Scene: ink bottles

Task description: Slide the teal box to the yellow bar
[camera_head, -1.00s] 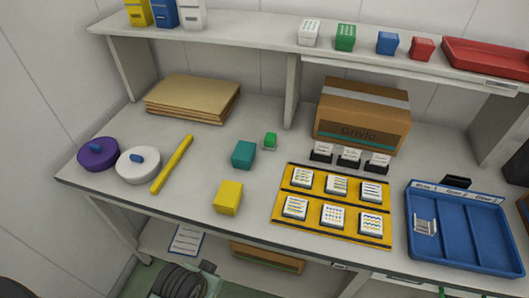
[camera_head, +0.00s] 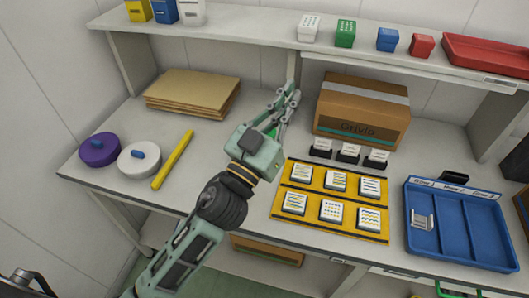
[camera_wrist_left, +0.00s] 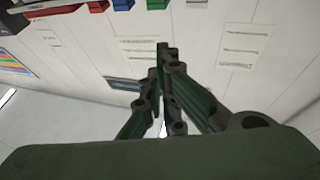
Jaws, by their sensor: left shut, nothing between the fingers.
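The yellow bar (camera_head: 173,160) lies on the left part of the table, slanting from front left to back right. The teal box is not visible now; my left arm and gripper cover the spot where it stood in the earlier frame. My left gripper (camera_head: 290,93) reaches over the middle of the table, its fingers shut, empty and pointing toward the back. Its fingers also show in the left wrist view (camera_wrist_left: 163,48), close together. The teal box does not show there. My right gripper is not in view.
Left of the bar are a white round container (camera_head: 139,160) and a purple one (camera_head: 99,149). Folders (camera_head: 192,92), a cardboard box (camera_head: 362,115), a yellow tile tray (camera_head: 332,200) and a blue tray (camera_head: 458,225) surround the middle.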

